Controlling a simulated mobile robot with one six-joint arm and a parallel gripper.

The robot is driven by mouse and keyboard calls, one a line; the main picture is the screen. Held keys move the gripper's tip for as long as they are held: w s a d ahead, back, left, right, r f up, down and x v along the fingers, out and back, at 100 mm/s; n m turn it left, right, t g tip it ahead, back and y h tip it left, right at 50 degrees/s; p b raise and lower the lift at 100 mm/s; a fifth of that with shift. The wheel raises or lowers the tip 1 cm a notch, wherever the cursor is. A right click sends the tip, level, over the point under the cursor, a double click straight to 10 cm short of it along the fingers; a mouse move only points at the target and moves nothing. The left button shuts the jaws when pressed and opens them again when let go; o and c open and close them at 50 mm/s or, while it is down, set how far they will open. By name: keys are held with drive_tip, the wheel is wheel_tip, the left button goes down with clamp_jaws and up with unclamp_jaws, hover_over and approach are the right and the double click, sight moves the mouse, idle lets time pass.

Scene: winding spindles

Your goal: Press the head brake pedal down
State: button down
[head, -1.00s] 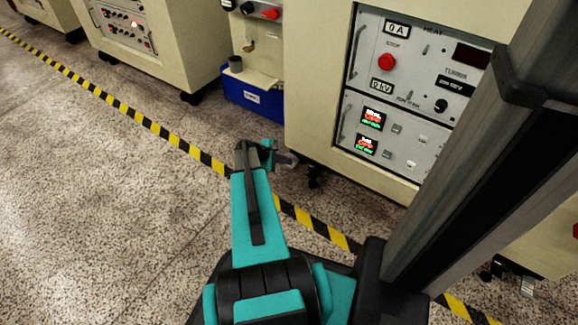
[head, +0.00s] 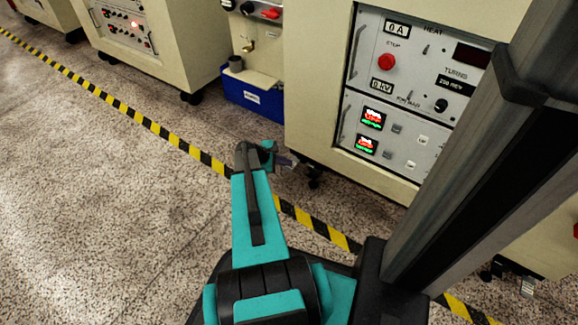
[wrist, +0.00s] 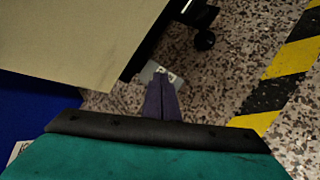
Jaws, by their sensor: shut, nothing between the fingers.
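A small light grey plate with white markings, which looks like the head brake pedal (wrist: 152,69), lies low by the cabinet's bottom edge in the wrist view. My gripper (wrist: 160,82) points down at it with its two dark fingers together and empty. The fingertips overlap the plate in the picture and cover part of it; I cannot tell if they touch it or how far it is pressed. In the head view my gripper (head: 288,161) is low beside the cabinet's lower left corner, and the pedal cannot be made out clearly.
The cream cabinet (head: 318,100) with its control panel (head: 405,95) stands right beside my gripper. A caster (wrist: 204,39) is under it. A blue box (head: 252,97) stands to the left. Yellow-black tape (head: 150,124) crosses the speckled floor, which is open at left.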

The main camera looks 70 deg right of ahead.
sight(286, 168)
drive_tip(key=shift+f, duration=0.55)
idle(0.8)
idle(0.3)
drive_tip(key=shift+r+p, duration=1.25)
drive_tip(key=shift+r, duration=0.35)
wheel_tip(286, 168, up, 5)
drive_tip(key=p, duration=0.3)
drive_tip(key=shift+p, duration=0.3)
